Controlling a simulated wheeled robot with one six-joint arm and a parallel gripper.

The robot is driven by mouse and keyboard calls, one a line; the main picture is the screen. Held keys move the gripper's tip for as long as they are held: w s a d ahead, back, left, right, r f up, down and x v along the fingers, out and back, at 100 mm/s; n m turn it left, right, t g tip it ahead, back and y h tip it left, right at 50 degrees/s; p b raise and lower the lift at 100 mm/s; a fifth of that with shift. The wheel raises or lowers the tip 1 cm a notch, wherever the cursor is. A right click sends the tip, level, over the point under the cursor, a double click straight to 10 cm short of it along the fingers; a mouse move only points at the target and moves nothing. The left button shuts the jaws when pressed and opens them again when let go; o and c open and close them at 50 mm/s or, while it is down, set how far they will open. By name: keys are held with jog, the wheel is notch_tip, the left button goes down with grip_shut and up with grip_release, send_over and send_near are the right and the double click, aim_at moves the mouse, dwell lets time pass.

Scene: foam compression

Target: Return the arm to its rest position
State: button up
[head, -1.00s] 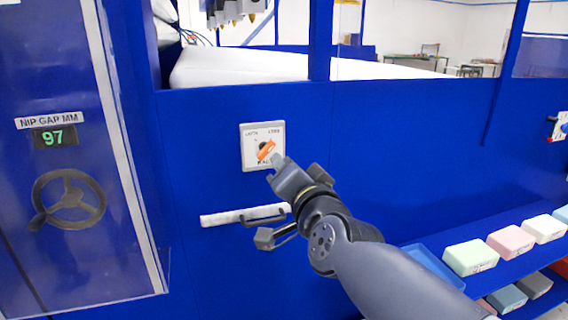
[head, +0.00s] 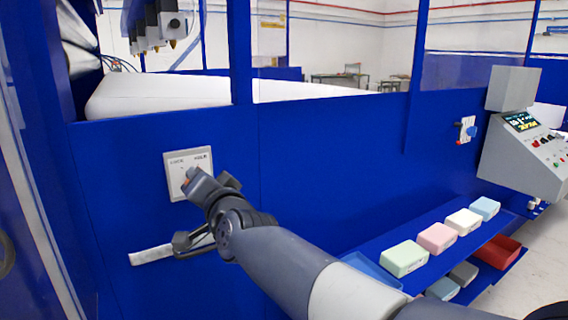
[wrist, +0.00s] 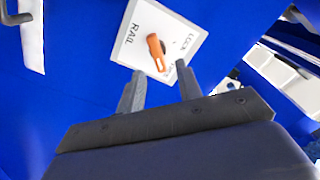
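My gripper (head: 203,183) is in front of a pale switch plate (head: 176,158) on the blue machine wall and hides the plate's lower right part. In the wrist view my gripper (wrist: 158,78) has its two fingers apart with nothing between them. The plate (wrist: 188,37) there carries an orange knob (wrist: 156,50), just beyond the fingertips. I cannot tell from these views whether a finger touches it. My arm (head: 280,262) reaches out from the lower right of the head view.
A light handle bar (head: 152,255) is low on the wall, partly behind my gripper. A blue shelf with foam blocks, including a green one (head: 404,258), is at right. A grey control console (head: 530,150) stands at far right, and a red bin (head: 497,252) is below the shelf.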

jog(key=x, duration=0.3)
jog(key=shift+w, duration=0.15)
dwell(0.4)
jog(key=s+d+n+p, duration=0.4)
jog(key=s+n+p, duration=0.4)
jog(key=s, duration=0.1)
jog(key=shift+d+r+p, duration=0.2)
jog(key=shift+d+p, duration=0.05)
jog(key=shift+p, duration=0.15)
dwell(2.3)
jog(key=shift+d, duration=0.1)
